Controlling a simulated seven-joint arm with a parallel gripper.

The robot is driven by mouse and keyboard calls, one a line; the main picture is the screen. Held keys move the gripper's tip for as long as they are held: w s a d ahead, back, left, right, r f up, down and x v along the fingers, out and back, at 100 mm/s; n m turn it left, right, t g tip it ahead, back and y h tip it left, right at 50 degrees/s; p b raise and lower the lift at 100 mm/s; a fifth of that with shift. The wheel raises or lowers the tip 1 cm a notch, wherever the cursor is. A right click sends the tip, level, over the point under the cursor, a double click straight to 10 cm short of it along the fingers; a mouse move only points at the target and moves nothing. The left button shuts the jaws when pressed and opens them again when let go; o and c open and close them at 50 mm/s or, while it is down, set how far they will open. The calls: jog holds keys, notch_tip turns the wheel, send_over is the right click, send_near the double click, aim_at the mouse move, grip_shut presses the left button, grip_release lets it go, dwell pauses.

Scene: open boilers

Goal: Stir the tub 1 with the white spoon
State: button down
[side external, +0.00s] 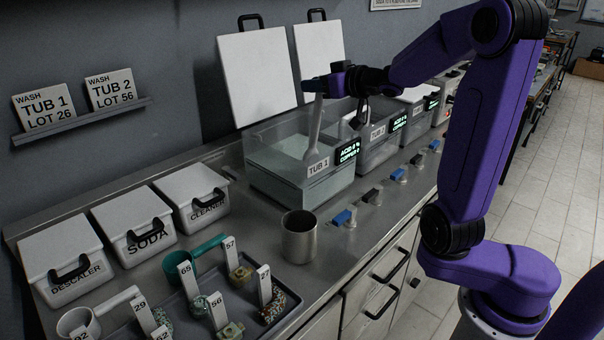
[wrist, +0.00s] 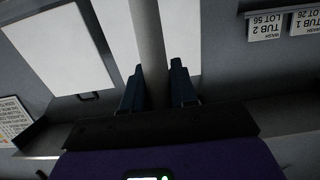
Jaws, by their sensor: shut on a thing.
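Tub 1 (side external: 270,180) is a clear open tub with pale liquid, labelled TUB 1, on the steel counter in the side external view. My gripper (side external: 318,86) is above it, shut on the white spoon (side external: 315,125). The spoon hangs roughly upright, slightly tilted, and its lower end reaches into the tub behind the front wall. Whether its tip touches the bottom cannot be told. In the wrist view the spoon's pale handle (wrist: 150,50) runs between my two dark fingers (wrist: 158,88).
Tub 2 (side external: 378,153) stands right behind tub 1. Lidded boxes for descaler, soda and cleaner (side external: 193,193) stand to the left. A steel cup (side external: 299,238) is in front, near a tray (side external: 283,305) of tagged items. White lids (side external: 257,80) lean on the wall.

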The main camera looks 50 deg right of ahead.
notch_tip(320, 180, up, 10)
jog(key=shift+f, duration=0.25)
dwell(0.8)
dwell(0.8)
